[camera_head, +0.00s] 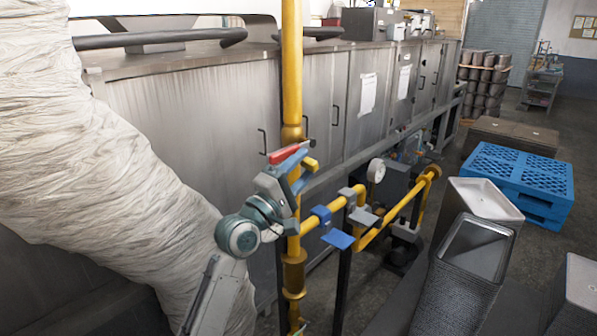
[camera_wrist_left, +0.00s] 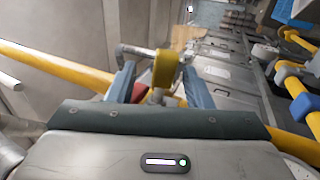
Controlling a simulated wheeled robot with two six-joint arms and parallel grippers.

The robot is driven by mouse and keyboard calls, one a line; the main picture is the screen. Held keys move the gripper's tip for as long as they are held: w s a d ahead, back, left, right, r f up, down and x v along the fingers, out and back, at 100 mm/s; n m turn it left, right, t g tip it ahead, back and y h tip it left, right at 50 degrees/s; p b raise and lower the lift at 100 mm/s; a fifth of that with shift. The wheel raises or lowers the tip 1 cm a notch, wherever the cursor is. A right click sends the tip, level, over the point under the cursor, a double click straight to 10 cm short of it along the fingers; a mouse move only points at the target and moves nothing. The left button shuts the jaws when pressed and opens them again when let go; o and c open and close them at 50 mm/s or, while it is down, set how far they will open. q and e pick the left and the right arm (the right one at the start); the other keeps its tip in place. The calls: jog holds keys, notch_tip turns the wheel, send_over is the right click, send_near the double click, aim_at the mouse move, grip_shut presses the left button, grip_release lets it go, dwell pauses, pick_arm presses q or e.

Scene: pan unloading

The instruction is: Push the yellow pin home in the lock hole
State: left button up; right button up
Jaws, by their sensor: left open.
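A small yellow piece (camera_head: 310,163), which looks like the pin, shows at the fingertips of my left gripper (camera_head: 301,169), beside the upright yellow pipe. In the left wrist view the yellow piece (camera_wrist_left: 166,67) stands between the two blue-grey fingers of the open gripper (camera_wrist_left: 158,76), with a grey stem below it. Gaps show on both sides of it. A red lever-like part (camera_head: 283,155) lies just above the fingers, and its red also shows in the left wrist view (camera_wrist_left: 138,92). The lock hole cannot be made out. My right gripper is not in view.
The upright yellow pipe (camera_head: 292,75) runs close to the gripper. More yellow piping with blue clamps (camera_head: 321,214) and a round gauge (camera_head: 376,170) is at right. Grey cabinets (camera_head: 210,100) stand behind, a large wrapped duct (camera_head: 90,150) at left, and a blue crate (camera_head: 518,177) farther right.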

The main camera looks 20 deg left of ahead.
pick_arm(q)
jog(key=shift+s+a+f, duration=0.1)
jog(key=shift+s+f, duration=0.05)
jog(key=shift+f, duration=0.05)
jog(key=b+v, duration=0.1)
jog(key=v, duration=0.9)
jog(key=shift+s+b, duration=0.25)
jog(key=shift+b, duration=0.15)
